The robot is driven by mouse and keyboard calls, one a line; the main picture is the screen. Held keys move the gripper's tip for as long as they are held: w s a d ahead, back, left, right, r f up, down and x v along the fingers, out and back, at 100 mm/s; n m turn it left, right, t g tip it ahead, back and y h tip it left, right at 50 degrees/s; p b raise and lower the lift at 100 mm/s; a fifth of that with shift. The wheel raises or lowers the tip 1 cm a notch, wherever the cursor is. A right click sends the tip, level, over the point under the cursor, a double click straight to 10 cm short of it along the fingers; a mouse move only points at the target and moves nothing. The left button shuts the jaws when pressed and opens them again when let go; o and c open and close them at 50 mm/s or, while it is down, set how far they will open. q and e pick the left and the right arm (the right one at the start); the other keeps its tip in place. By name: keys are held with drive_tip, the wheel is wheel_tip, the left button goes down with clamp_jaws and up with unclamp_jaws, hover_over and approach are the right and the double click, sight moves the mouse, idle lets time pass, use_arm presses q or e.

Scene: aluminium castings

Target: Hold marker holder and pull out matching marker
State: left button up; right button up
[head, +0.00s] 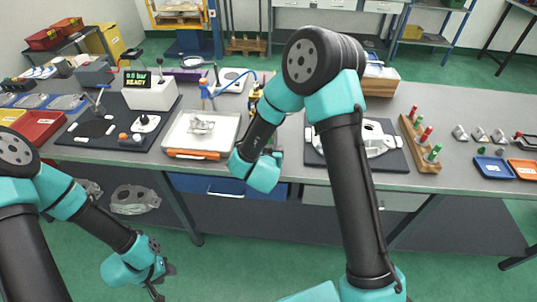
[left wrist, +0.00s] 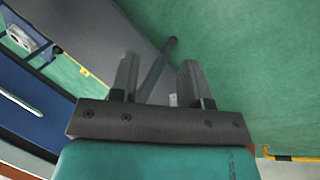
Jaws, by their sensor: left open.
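The marker holder (head: 428,166) is a long wooden block at the right of the workbench. Several markers with red and green tops stand upright in it, among them a red one (head: 425,134) and a green one (head: 435,153). My left gripper (head: 163,280) hangs low in front of the bench at the lower left, far from the holder. Its two fingers are apart with nothing held in the left wrist view (left wrist: 158,80). My right arm bends down in front of the bench, left of the holder; its gripper is mostly hidden behind its wrist.
A dark mat with a grey casting (head: 376,138) lies left of the holder. Small metal parts (head: 478,134), a blue tray (head: 494,167) and an orange tray (head: 524,168) lie to its right. A white tray (head: 182,137) and a display box (head: 150,93) stand further left.

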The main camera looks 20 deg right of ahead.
drive_tip(key=c, duration=1)
use_arm(q)
drive_tip(key=c, duration=0.3)
use_arm(e)
drive_tip(key=shift+c, duration=0.2)
use_arm(q)
drive_tip(key=shift+c, duration=0.2)
drive_tip(key=shift+w, duration=0.1)
